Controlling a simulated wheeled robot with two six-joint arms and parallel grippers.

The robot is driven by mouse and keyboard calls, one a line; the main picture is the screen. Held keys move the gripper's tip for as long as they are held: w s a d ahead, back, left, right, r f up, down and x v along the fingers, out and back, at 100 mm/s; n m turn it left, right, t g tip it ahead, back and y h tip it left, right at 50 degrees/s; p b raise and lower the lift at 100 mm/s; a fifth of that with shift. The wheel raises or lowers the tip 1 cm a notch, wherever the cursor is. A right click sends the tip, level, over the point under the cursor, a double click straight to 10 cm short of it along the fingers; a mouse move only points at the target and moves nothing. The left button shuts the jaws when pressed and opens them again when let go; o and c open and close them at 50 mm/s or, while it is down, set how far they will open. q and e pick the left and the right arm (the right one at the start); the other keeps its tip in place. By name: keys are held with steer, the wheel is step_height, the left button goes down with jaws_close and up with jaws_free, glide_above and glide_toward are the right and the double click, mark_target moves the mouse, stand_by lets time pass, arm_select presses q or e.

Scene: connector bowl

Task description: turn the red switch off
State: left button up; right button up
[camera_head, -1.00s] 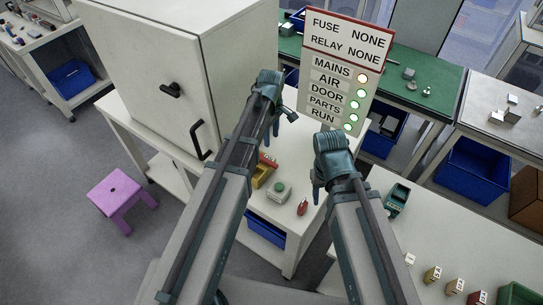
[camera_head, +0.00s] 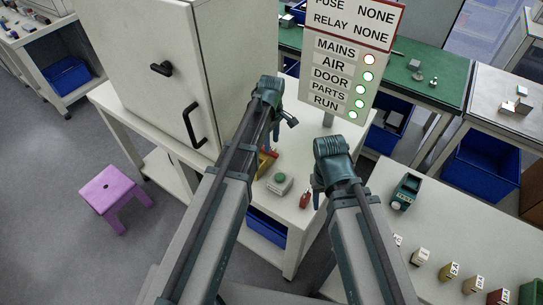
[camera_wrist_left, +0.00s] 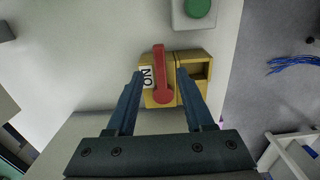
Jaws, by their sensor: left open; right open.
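The red switch (camera_wrist_left: 161,80) is a red lever on a yellow box (camera_wrist_left: 192,64) with a white ON label beside it. In the left wrist view the lever lies between the spread fingers of my left gripper (camera_wrist_left: 160,74), with gaps on both sides. In the head view the yellow box (camera_head: 264,165) shows partly behind my left arm, and the lever is mostly hidden. My left gripper (camera_head: 272,138) is open above the box. My right gripper (camera_head: 317,194) is open and empty, near a small red object (camera_head: 305,200) on the table.
A grey box with a green button (camera_head: 279,183) sits beside the switch; it also shows in the left wrist view (camera_wrist_left: 197,9). A status board (camera_head: 345,65) with lit lamps stands behind. A large white cabinet (camera_head: 150,70) is at left. A second table (camera_head: 450,215) is at right.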

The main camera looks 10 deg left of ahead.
mark_target(272, 152)
arm_select(q)
step_height(272, 152, down, 5)
steer(key=b, duration=0.3)
steer(key=shift+r, duration=0.2)
jaws_close()
stand_by(1.2)
